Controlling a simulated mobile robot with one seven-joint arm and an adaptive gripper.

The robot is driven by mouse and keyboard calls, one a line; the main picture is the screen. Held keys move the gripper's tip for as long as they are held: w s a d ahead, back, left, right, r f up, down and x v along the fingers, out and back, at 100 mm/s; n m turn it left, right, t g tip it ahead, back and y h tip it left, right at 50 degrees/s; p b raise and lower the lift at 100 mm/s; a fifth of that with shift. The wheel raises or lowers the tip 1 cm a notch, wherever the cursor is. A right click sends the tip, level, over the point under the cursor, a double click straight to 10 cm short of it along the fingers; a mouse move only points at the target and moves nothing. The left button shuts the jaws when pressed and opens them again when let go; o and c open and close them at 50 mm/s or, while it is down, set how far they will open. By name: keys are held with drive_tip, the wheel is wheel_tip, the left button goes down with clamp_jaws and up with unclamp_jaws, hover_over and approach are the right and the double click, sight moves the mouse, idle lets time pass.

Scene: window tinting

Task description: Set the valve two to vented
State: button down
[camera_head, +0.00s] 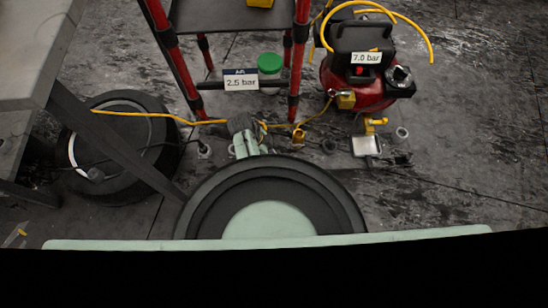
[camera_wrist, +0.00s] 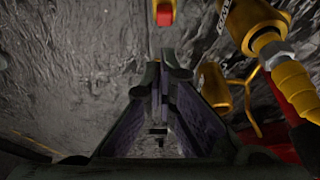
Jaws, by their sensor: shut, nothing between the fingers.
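My gripper (camera_wrist: 161,78) is shut and empty in the wrist view, its dark fingertips together over the bare floor. A second brass fitting (camera_wrist: 238,22) is at the upper right. A brass fitting (camera_head: 299,135) shows right of my gripper in the head view. I cannot tell which is valve two, nor its setting.
A red compressor (camera_head: 345,82) labelled 7.0 bar stands at the upper right. A red-posted rack (camera_head: 296,75) carries a 2.5 bar label (camera_head: 241,82). Open floor lies at right.

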drive_tip(key=b+x, duration=0.1)
drive_tip(key=x, duration=0.8)
drive_tip(key=shift+d+f, duration=0.1)
drive_tip(key=shift+f, duration=0.1)
drive_tip(key=shift+a, duration=1.85)
drive_tip(key=shift+w, duration=0.1)
